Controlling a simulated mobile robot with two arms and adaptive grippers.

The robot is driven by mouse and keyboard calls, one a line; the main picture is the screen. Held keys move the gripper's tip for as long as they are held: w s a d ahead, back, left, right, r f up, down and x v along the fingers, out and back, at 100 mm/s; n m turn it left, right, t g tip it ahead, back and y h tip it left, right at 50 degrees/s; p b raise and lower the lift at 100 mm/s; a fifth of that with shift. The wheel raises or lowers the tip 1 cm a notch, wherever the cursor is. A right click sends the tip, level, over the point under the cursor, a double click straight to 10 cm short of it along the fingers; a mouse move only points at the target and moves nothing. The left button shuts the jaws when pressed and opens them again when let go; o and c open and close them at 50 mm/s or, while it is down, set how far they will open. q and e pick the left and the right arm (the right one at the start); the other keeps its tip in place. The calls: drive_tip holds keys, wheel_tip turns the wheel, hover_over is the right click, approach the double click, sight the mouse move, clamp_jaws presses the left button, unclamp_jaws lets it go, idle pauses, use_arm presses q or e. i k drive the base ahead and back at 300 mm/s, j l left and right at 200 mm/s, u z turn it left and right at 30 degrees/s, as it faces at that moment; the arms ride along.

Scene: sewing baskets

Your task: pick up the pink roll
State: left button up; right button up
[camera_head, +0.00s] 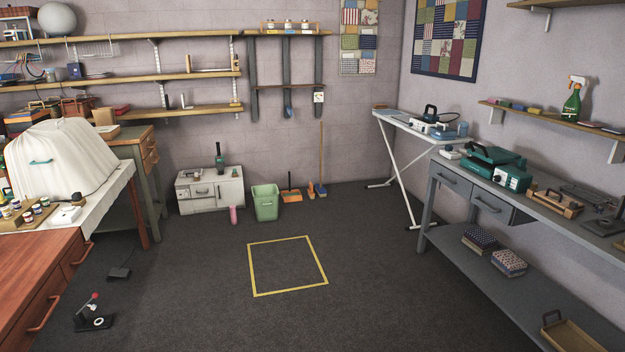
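A pink roll (234,215) stands upright on the dark floor near the back wall. It is just left of the green bin (265,203) and in front of the right end of a low white cabinet (210,191). I cannot tell whether it touches the bin. Neither of my grippers is in view.
A yellow square outline (250,272) marks the floor in the middle. The floor around it is clear. A red-brown desk (38,268) stands at left and a grey workbench (450,183) at right. A small black device (93,320) lies on the floor at front left.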

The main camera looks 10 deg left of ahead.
sight(233, 214)
drive_tip(key=i+j+u, duration=0.4)
drive_tip(key=i, duration=0.5)
drive_tip(key=i+u, duration=0.4)
drive_tip(key=i, duration=0.55)
drive_tip(key=i+j, duration=0.1)
drive_tip(key=i, duration=2.1)
drive_tip(key=i+l, duration=0.25)
drive_tip(key=i, duration=0.2)
